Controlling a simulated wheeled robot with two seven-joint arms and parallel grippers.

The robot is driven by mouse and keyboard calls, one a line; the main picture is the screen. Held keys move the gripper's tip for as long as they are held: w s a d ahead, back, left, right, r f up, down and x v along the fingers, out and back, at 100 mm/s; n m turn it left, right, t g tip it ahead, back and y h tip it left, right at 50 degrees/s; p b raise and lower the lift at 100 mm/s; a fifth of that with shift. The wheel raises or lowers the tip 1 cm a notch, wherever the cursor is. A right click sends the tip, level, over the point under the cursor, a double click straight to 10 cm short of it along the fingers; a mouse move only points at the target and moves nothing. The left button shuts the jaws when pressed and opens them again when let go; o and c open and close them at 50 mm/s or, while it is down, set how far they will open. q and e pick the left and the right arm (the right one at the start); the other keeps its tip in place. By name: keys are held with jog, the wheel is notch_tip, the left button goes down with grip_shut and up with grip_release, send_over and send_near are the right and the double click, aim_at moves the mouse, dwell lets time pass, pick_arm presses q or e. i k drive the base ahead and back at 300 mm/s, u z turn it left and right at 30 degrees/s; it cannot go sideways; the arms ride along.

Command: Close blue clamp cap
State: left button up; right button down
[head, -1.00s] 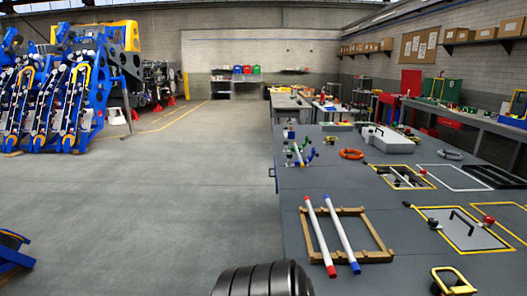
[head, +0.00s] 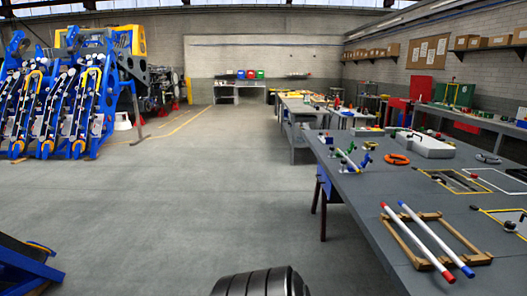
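A small clamp fixture with blue and green parts (head: 366,160) stands on the near grey workbench (head: 375,190), close to its far left corner. A pale rod (head: 348,160) lies across the fixture. Its blue parts look raised, but they are too small to tell which one is the clamp cap or how far open it is. Neither of my grippers is in view. Only a dark ribbed part of my own body shows at the bottom middle.
A wooden frame (head: 401,243) with a red-ended white rod (head: 415,240) and a blue-ended rod (head: 438,240) lies on the near bench. The floor (head: 210,200) left of the bench is clear.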

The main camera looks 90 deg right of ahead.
aim_at(367, 158)
jog(key=z, duration=2.8)
jog(key=i, duration=2.95)
